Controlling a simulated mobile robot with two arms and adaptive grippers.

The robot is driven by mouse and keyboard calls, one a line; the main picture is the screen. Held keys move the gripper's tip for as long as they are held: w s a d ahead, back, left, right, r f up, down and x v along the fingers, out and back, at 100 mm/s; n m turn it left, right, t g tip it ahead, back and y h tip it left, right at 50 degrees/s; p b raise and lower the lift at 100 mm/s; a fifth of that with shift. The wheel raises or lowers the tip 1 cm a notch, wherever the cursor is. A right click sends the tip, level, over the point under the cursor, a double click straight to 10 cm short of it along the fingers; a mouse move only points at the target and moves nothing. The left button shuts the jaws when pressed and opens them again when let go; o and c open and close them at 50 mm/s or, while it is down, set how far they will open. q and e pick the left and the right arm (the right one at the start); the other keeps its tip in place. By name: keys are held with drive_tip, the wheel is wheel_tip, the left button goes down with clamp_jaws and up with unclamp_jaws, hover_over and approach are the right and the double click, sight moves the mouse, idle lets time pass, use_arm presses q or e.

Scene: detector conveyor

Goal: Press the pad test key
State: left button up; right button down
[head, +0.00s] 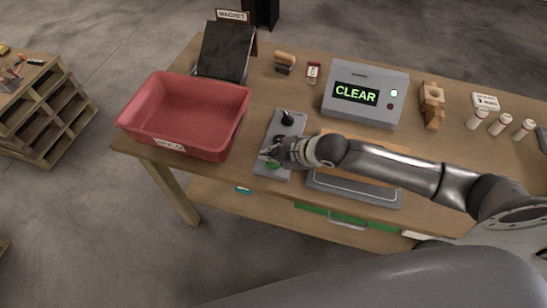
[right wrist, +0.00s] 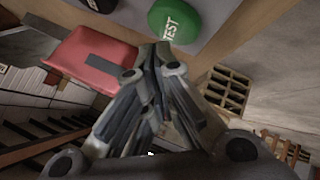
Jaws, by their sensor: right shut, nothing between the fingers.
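The pad (head: 268,128) is a grey plate on the wooden table, right of the red bin. Its green key (head: 272,166) shows partly, beside my right gripper. In the right wrist view the round green key (right wrist: 175,20) reads TEST and sits at the top. My right gripper (head: 266,153) is over the near part of the pad. Its fingers (right wrist: 155,50) are shut and empty, with the tips just below the key in the picture; I cannot tell whether they touch it. A black knob (head: 287,118) stands on the pad's far part. My left gripper is out of view.
A red bin (head: 127,115) stands left of the pad. A grey detector box (head: 340,111) reading CLEAR, with a green light, stands behind right. A grey-edged tray (head: 350,190) lies under my right arm. Several white bottles (head: 500,124) stand at the right.

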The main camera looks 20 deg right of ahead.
sight(271, 164)
drive_tip(key=shift+r, duration=0.1)
wheel_tip(271, 164, up, 5)
drive_tip(key=p, duration=0.5)
idle(0.9)
